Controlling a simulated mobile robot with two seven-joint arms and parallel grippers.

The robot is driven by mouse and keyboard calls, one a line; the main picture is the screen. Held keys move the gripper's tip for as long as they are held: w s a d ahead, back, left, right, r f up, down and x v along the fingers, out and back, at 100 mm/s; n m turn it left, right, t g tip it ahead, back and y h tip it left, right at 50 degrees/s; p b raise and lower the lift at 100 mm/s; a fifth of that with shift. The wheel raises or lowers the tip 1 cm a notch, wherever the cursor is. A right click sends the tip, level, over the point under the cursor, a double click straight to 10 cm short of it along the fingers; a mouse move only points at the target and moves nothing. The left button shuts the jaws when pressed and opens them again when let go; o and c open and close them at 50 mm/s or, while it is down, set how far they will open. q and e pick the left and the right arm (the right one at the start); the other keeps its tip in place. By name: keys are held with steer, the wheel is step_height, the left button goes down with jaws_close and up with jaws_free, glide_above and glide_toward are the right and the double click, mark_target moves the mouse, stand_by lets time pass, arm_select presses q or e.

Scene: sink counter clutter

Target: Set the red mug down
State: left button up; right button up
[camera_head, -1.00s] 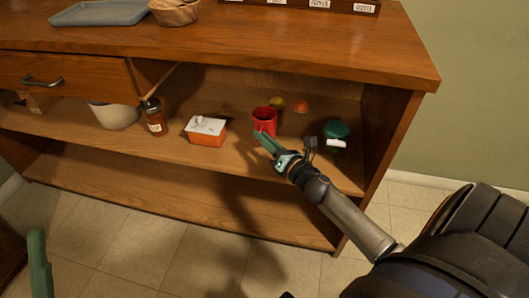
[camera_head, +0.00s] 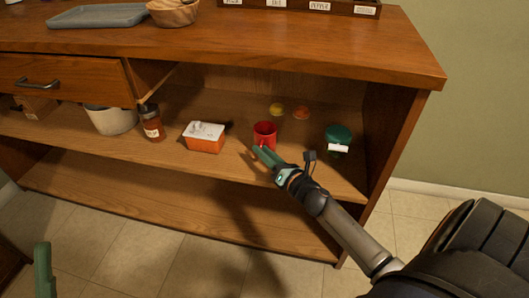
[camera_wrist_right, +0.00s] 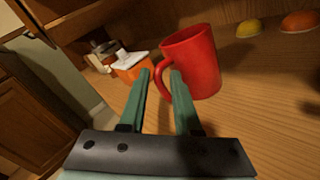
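The red mug (camera_head: 264,135) is upright at the shelf surface, right of the orange and white box. It also shows in the right wrist view (camera_wrist_right: 195,62), with its handle between my finger pads. I cannot tell for certain whether its base touches the wood.
The orange box with white top (camera_head: 205,138) and a brown jar (camera_head: 152,123) stand left of the mug. A yellow item (camera_head: 277,109) and an orange one (camera_head: 302,112) lie behind it. A dark green item (camera_head: 338,134) is to the right. The counter top (camera_head: 260,45) overhangs the shelf (camera_head: 235,164).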

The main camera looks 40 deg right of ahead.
steer(key=shift+o, duration=1)
steer(key=shift+s+r, duration=0.15)
steer(key=shift+r, duration=0.05)
steer(key=s+p, duration=0.2)
steer(key=s, duration=1)
steer(key=a+r+m+t+y, duration=0.3)
steer(key=a+r+m+y, duration=0.6)
steer(key=a+r, duration=0.8)
steer(key=s+a+r+m+y, duration=0.6)
steer(key=s+r+m, duration=0.3)
steer(key=r, duration=0.4)
steer(key=shift+a+t, duration=0.4)
steer(key=shift+a, duration=0.25)
